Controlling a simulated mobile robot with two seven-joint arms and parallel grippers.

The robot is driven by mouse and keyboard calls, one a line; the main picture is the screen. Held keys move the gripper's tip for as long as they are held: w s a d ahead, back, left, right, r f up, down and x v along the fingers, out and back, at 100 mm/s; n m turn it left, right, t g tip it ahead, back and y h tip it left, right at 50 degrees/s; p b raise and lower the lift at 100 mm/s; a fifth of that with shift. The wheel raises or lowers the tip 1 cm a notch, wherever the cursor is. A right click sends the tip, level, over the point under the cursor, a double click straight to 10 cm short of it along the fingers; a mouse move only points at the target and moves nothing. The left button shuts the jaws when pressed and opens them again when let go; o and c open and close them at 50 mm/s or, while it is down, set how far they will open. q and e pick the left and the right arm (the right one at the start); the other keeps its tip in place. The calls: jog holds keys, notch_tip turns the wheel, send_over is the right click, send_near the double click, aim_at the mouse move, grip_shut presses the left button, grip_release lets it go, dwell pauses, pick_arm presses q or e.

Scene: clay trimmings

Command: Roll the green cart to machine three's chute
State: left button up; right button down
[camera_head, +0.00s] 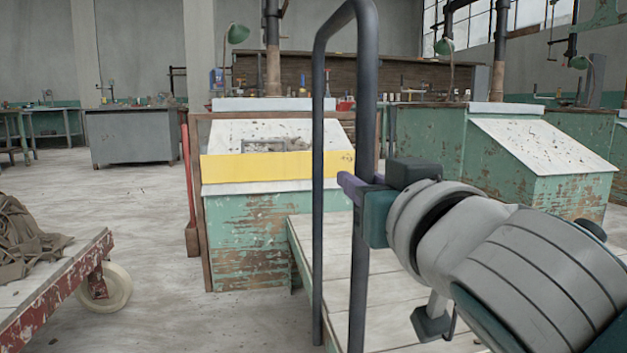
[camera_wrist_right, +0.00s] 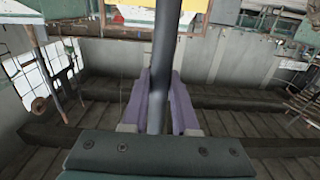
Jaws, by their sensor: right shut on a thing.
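The green cart (camera_head: 298,258) has a pale plank deck and a tall dark tubular handle (camera_head: 318,190) in front of me. My right gripper (camera_head: 352,187) is shut on the handle's right upright. In the right wrist view, the purple fingers of the gripper (camera_wrist_right: 160,95) lie on both sides of the dark bar (camera_wrist_right: 166,50). A worn green machine with a sloped white top and a yellow band (camera_head: 225,168) stands just beyond the cart's far left end. I can read no machine number. My left gripper is not in view.
A red-handled shovel (camera_head: 189,190) leans by the yellow-banded machine. Another green machine (camera_head: 500,165) stands at the right. A grey cabinet (camera_head: 135,137) stands farther back. Floor is open at left centre.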

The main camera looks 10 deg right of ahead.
pick_arm(q)
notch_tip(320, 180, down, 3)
jog(key=b, duration=0.2)
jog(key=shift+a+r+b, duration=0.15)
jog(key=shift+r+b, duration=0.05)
jog(key=shift+b, duration=0.15)
pick_arm(e)
jog(key=a, duration=0.8)
jog(key=shift+a, duration=0.15)
jog(key=shift+s, duration=0.1)
